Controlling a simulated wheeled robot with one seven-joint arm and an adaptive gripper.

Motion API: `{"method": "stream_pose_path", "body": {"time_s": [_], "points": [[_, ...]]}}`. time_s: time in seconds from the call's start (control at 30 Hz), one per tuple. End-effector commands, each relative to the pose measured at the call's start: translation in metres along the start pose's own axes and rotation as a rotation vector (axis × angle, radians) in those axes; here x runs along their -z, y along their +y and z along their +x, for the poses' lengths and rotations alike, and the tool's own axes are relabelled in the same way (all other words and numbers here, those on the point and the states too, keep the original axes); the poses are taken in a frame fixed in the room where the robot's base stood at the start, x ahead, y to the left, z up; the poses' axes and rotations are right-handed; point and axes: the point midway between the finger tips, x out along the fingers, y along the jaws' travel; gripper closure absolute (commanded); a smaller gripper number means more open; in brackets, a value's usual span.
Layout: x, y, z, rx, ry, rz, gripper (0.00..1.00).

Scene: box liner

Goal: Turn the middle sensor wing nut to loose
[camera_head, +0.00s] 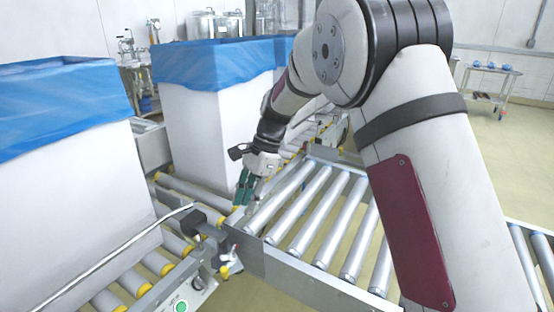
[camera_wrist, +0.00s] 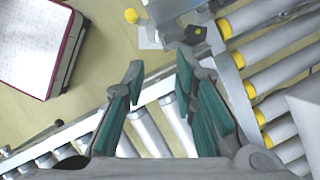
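My gripper (camera_head: 244,190) reaches down over the left end of the roller conveyor, near its side rail. In the wrist view my gripper (camera_wrist: 160,68) has its two green-padded fingers spread, with nothing held between them. A small dark block with a yellow spot (camera_wrist: 196,33), possibly a sensor part, sits on a metal bracket beyond the right fingertip, apart from it. In the head view a black sensor-like unit (camera_head: 208,222) is mounted at the conveyor corner, in front of my gripper. I cannot make out a wing nut or its position in either view.
Metal rollers (camera_head: 318,218) lie right of my gripper, behind a metal side rail (camera_head: 310,278). Tall white boxes with blue liners (camera_head: 215,62) stand left and behind. A green button box (camera_head: 182,306) is at the front. A yellow-ended roller line (camera_head: 138,288) runs at lower left.

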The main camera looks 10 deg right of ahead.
Motion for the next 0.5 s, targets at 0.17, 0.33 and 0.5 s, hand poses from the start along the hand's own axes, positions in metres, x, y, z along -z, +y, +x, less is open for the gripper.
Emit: {"method": "stream_pose_path", "body": {"time_s": [0.17, 0.33, 0.5], "points": [[-0.008, 0.018, -0.031, 0.021, 0.020, -0.058, 0.74], [-0.014, 0.034, -0.056, 0.036, 0.041, -0.113, 0.74], [-0.019, 0.051, -0.081, 0.053, 0.065, -0.169, 0.74]]}}
